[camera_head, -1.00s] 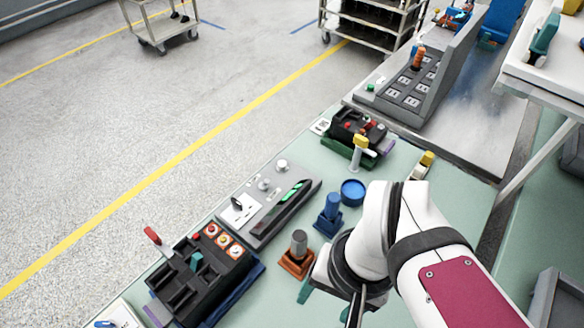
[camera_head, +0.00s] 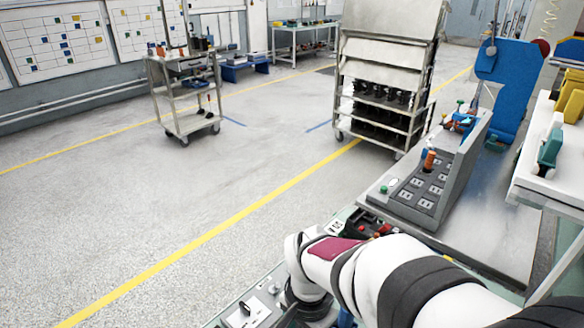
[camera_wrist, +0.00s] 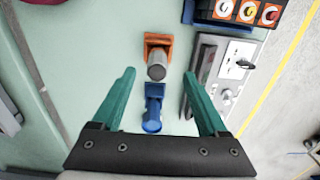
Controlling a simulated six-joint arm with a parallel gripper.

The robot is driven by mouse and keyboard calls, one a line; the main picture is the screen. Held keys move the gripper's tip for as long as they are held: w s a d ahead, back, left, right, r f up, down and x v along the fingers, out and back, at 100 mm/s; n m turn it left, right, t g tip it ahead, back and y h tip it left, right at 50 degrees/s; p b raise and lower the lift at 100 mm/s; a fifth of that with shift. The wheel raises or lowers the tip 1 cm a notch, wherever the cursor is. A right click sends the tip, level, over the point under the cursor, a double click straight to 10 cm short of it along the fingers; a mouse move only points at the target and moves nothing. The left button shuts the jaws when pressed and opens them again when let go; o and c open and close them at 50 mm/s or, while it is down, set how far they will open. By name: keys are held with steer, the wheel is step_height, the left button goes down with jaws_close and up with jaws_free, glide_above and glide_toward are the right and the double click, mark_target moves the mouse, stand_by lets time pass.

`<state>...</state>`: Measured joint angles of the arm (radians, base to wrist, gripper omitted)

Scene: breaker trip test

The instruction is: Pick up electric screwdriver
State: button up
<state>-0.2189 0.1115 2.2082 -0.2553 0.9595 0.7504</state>
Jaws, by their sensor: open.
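In the wrist view my gripper (camera_wrist: 159,76) is open, with two teal fingers spread above the pale green bench. I cannot tell for sure which of these, if either, is the electric screwdriver. The fingers appear to touch neither.
In the wrist view a grey tester (camera_wrist: 230,70) lies close to the right finger, and a black box with dials (camera_wrist: 245,12) sits at top right. The bench (camera_wrist: 70,60) is clear at left. A socketed grey console (camera_head: 425,192) stands farther back in the head view.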

steer(key=f, duration=0.4)
steer(key=d+f, duration=0.1)
steer(key=f, duration=0.2)
steer(key=shift+w, duration=0.2)
jaws_close()
